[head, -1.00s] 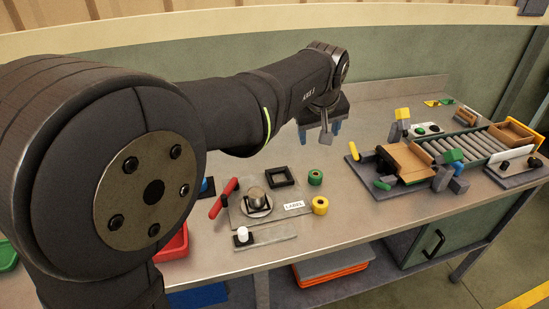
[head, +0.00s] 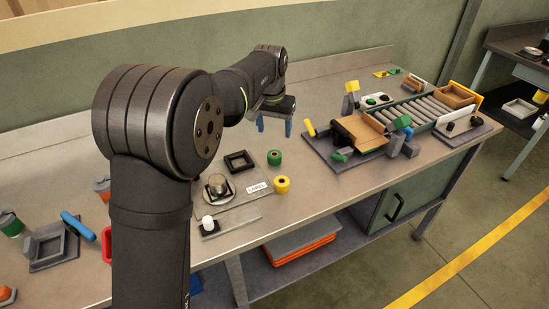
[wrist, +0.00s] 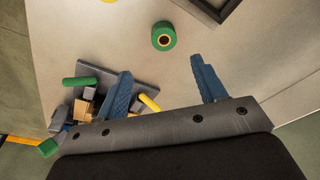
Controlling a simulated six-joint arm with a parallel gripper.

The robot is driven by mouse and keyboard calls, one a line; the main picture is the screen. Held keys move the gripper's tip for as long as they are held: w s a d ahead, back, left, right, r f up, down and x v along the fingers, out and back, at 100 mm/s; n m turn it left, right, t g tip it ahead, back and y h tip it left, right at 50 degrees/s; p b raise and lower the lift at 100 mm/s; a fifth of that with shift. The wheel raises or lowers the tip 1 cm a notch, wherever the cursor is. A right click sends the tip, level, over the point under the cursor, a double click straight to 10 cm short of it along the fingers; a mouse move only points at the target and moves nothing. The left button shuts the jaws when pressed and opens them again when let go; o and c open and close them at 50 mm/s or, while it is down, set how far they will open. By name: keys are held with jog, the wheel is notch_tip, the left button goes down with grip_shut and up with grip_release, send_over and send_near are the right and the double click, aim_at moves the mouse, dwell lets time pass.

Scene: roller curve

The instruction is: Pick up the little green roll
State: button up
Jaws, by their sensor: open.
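The little green roll (head: 274,157) stands on the metal bench, just behind a yellow roll (head: 282,184). In the wrist view the green roll (wrist: 163,36) shows its round top with a pale ring and dark hole, beyond my blue fingertips. My gripper (head: 274,125) is above the bench, higher in the head picture than the green roll and apart from it. In the wrist view my gripper (wrist: 160,66) has its two fingers spread with nothing between them.
A black square frame (head: 240,161) lies left of the green roll. A label plate (head: 259,187) and a round metal piece are nearby. The roller conveyor (head: 408,114) with its fixture stands to the right. Bench behind the roll is clear.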

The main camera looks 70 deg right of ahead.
send_over(274, 154)
jog(key=a, duration=0.1)
jog(key=f, duration=0.7)
jog(key=shift+s+a, duration=0.1)
jog(key=shift+s, duration=0.25)
jog(key=shift+w+d+f, duration=0.1)
jog(key=shift+d+f, duration=0.1)
jog(key=shift+f, duration=0.7)
jog(key=shift+w+d+f, duration=0.1)
jog(key=shift+d+f, duration=0.05)
jog(key=shift+f, duration=0.7)
jog(key=shift+w+d+f, duration=0.1)
jog(key=shift+d+f, duration=0.1)
jog(key=shift+f, duration=0.7)
jog(key=c, duration=1)
